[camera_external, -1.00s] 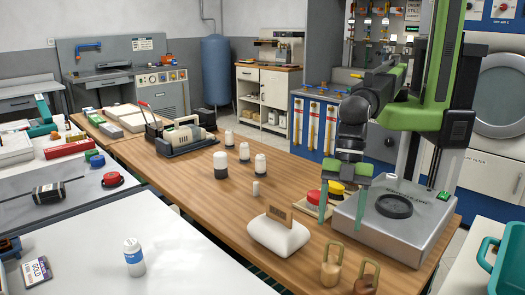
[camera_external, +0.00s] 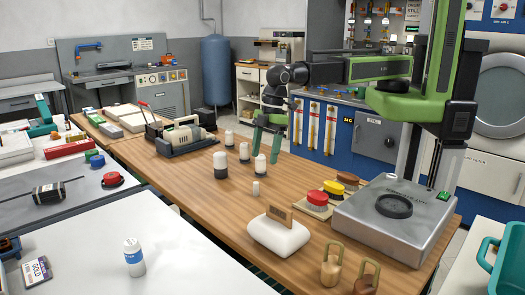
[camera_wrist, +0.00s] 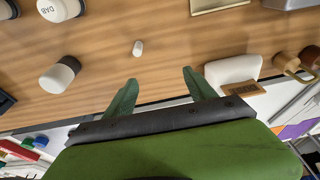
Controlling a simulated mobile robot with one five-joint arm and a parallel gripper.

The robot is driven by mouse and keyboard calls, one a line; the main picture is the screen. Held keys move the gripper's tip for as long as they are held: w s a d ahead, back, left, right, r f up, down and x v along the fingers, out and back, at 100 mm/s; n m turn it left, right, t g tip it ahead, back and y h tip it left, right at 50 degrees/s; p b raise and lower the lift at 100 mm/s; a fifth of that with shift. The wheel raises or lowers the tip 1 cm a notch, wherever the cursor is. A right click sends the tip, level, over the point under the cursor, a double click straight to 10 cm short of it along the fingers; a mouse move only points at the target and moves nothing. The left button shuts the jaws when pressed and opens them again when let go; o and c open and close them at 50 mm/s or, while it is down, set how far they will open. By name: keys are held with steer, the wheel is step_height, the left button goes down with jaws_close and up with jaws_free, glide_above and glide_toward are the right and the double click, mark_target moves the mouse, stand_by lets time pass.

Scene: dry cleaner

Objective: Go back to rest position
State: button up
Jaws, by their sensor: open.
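My gripper (camera_external: 266,146) is open and empty. In the external view it hangs at the back edge of the wooden table (camera_external: 190,186), beyond the black-and-white bottles. My green arm reaches out to the left from its column, with the gripper pointing down. In the wrist view the two green fingers of my gripper (camera_wrist: 160,92) stand apart, with bare table and a table edge between and beyond them. Nothing is between the fingers.
Several black-and-white bottles (camera_external: 220,165) stand near my gripper. A red, yellow and brown knobbed tray (camera_external: 318,210), a white block with a brown tag (camera_external: 278,236) and brass weights (camera_external: 331,266) stand at the right. The middle of the table is mostly clear.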

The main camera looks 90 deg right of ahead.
steer(key=s+d+r+m+p, duration=0.1)
steer(key=d+m, duration=0.2)
steer(key=d, duration=1.1)
steer(key=s+d+r+m+g+h+p, duration=0.1)
steer(key=s+d+r+m+p, duration=0.1)
steer(key=d, duration=1.3)
steer(key=s+d+r+m+p, duration=0.2)
steer(key=d+m, duration=0.1)
steer(key=d, duration=1.1)
steer(key=shift+s+d+m+g+h, duration=0.2)
steer(key=shift+d+m+g+h, duration=0.05)
steer(key=shift+m+g+h, duration=0.15)
